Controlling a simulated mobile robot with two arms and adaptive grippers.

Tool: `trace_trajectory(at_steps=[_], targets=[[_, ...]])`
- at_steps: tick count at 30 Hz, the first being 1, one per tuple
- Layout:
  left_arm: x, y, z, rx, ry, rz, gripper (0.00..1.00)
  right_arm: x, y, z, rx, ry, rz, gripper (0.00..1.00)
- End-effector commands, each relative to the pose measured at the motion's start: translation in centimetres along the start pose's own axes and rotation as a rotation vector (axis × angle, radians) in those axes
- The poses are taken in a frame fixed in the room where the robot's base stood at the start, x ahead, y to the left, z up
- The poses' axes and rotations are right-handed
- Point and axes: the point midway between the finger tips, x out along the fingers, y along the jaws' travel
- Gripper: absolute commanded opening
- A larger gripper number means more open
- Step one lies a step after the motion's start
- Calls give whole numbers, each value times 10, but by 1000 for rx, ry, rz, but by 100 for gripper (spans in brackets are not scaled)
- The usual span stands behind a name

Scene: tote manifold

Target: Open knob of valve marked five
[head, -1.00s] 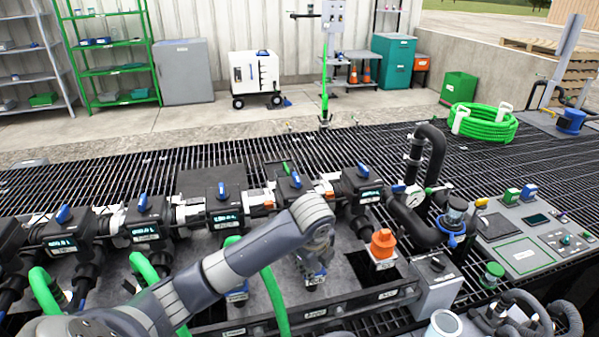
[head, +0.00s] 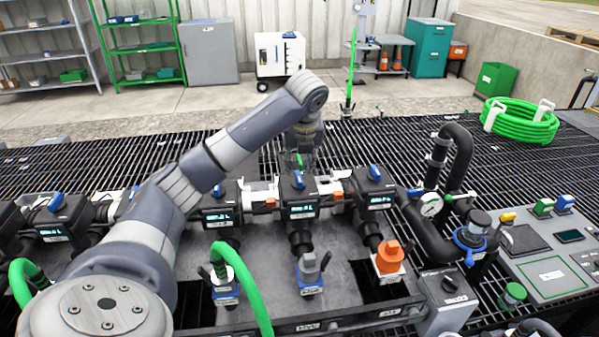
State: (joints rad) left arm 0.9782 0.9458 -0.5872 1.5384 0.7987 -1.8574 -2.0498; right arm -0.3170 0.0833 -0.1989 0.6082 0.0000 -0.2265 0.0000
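The valve body (head: 301,210) above a front label that seems to read FIVE (head: 308,327) has a blue knob (head: 298,180) on top and a small lit display. The label is small and hard to read. My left gripper (head: 300,163) points down just above and behind this knob. Its fingers are small and dark against the grating, so I cannot tell whether they are open or whether they touch the knob. A small green piece shows between the gripper and the knob. My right gripper is not in view.
Similar blue-knobbed valves (head: 375,188) (head: 221,212) stand close on both sides. A grey-capped port (head: 309,270), an orange-capped port (head: 389,257) and a green hose (head: 247,285) are in front. A black pipe with a gauge (head: 431,205) rises at right. Open grating lies behind.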

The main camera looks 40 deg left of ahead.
Motion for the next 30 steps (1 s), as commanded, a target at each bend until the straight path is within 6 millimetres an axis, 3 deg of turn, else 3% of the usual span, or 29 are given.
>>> trace_trajectory(at_steps=[3, 9, 13, 20, 21, 25, 30], targets=[[23, 0, -1, -1, 2, 2, 32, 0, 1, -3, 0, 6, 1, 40], [47, -1, 0, 0, 0, -1, 32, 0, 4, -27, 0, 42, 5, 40], [53, 0, 0, -1, 0, 0, 32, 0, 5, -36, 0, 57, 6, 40], [54, -1, 0, -1, -1, -1, 32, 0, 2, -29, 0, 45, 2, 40], [54, -1, 0, -1, -1, -1, 30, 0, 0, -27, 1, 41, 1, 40], [54, -1, 0, -1, -1, -1, 1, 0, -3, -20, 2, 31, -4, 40], [54, -1, 0, -1, -1, -1, 0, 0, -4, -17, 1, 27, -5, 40]])
